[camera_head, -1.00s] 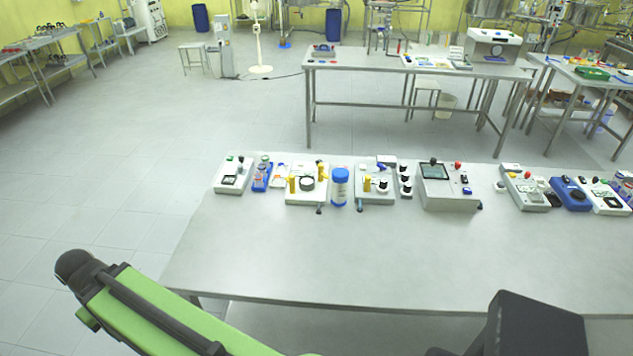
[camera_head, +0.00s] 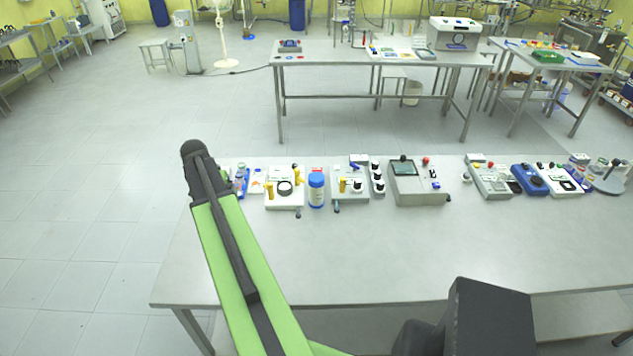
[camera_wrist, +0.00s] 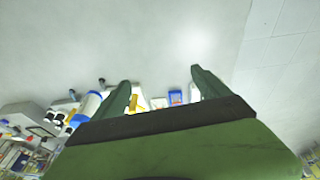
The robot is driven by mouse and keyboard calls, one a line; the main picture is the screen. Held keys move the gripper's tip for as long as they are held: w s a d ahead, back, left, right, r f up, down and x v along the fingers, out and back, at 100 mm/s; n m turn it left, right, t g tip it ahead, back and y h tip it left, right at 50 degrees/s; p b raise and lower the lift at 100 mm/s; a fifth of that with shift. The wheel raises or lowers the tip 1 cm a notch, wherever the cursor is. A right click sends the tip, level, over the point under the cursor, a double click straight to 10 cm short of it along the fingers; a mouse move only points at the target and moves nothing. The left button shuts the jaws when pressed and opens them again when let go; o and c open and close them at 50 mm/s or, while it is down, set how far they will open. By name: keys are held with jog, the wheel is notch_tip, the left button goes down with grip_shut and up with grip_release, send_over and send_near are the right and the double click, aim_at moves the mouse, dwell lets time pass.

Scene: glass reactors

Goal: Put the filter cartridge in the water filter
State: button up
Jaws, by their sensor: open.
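A white cylinder with a blue cap and blue base (camera_head: 317,190) stands upright among the devices on the near table; it could be the water filter or the filter cartridge, and I cannot tell which. It also shows in the wrist view (camera_wrist: 88,105), just left of the left finger. I cannot single out a second such part. My gripper (camera_wrist: 160,78) is open and empty, above the table. In the head view my green arm rises at left and hides the left end of the device row.
A grey box with a screen (camera_head: 418,185) and a blue device (camera_head: 529,180) stand farther right. The near table's front (camera_head: 380,265) is bare. Another table (camera_head: 340,58) stands behind, across open floor.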

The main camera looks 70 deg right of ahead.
jog(key=s+d+r+m+h+p, duration=0.1)
jog(key=s+d+r+m, duration=0.1)
jog(key=s+d, duration=0.55)
jog(key=s+d+r+m+p, duration=0.25)
jog(key=s+d, duration=0.25)
jog(key=d, duration=0.5)
jog(key=m+g, duration=0.2)
jog(key=m, duration=0.1)
send_near(316, 178)
jog(key=b+x, duration=0.6)
jog(key=b, duration=0.5)
jog(key=shift+w+d+f, duration=0.1)
jog(key=shift+w+f, duration=0.05)
jog(key=shift+f, duration=0.05)
jog(key=shift+d+f+b, duration=0.15)
jog(key=shift+d+b, duration=0.05)
jog(key=shift+b, duration=0.1)
jog(key=b+x, duration=0.5)
jog(key=shift+f, duration=0.25)
jog(key=shift+a+r, duration=0.1)
jog(key=shift+r, duration=0.1)
grip_shut()
